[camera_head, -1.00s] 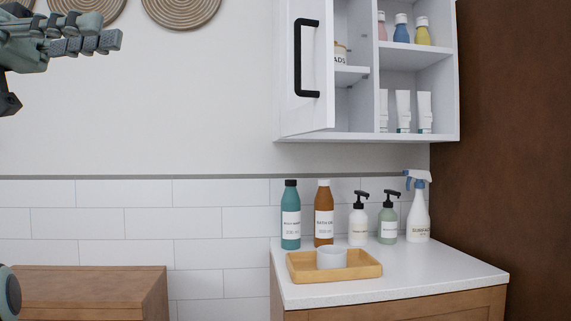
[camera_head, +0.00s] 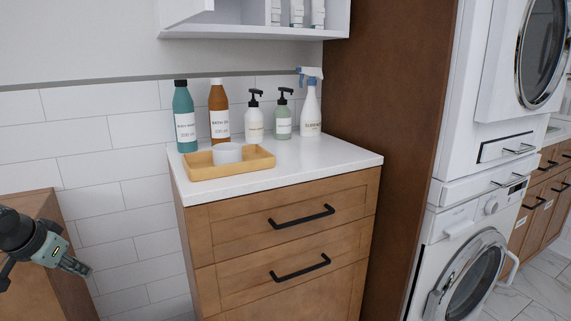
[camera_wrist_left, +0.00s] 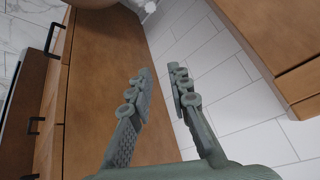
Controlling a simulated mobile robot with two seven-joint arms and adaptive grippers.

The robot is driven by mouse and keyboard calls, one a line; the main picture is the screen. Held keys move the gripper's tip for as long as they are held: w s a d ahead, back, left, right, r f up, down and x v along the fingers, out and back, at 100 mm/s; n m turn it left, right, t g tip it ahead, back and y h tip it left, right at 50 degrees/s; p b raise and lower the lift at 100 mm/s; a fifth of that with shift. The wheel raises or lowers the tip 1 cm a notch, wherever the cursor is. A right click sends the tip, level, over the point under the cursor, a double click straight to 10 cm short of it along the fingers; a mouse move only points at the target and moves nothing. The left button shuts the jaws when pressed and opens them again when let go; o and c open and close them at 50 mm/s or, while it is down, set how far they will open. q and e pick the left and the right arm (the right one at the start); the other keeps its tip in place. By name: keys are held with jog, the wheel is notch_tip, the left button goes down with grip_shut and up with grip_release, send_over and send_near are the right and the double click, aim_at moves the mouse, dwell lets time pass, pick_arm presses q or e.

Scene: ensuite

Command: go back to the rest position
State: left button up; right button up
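My left gripper (camera_head: 76,266) shows at the lower left of the head view, beside the wooden cabinet at the left edge and apart from the counter. In the left wrist view its two grey-green fingers (camera_wrist_left: 160,72) stand apart with a gap between them and nothing held. My right gripper is in neither view.
A drawer cabinet with a white counter (camera_head: 330,158) carries several bottles and a wooden tray (camera_head: 200,172) with a white cup (camera_head: 227,152). A low wooden cabinet (camera_head: 30,203) stands left. A white wall cabinet (camera_head: 240,20) hangs above. Washing machines (camera_head: 465,275) stand right.

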pick_arm(q)
jog(key=s+a+f+m+g+y, duration=0.1)
jog(key=s+a+f+m+y, duration=0.15)
jog(key=s+f, duration=0.7)
jog(key=s+a+f+m+y, duration=0.1)
jog(key=s+f+m+y, duration=0.25)
jog(key=s+f, duration=0.6)
jog(key=s+d+f+n+g+h, duration=0.1)
jog(key=s+d+f+n+h, duration=0.1)
jog(key=d+f, duration=0.2)
jog(key=s+d+f+n+h, duration=0.1)
jog(key=d+f, duration=0.3)
jog(key=d, duration=0.7)
jog(key=s+d+f+n+g+h, duration=0.1)
jog(key=d+f, duration=0.3)
jog(key=d, duration=0.4)
jog(key=shift+s+d+f+n+g+h, duration=0.3)
jog(key=shift+s+f+n+h, duration=0.1)
jog(key=shift+s+n+h, duration=0.45)
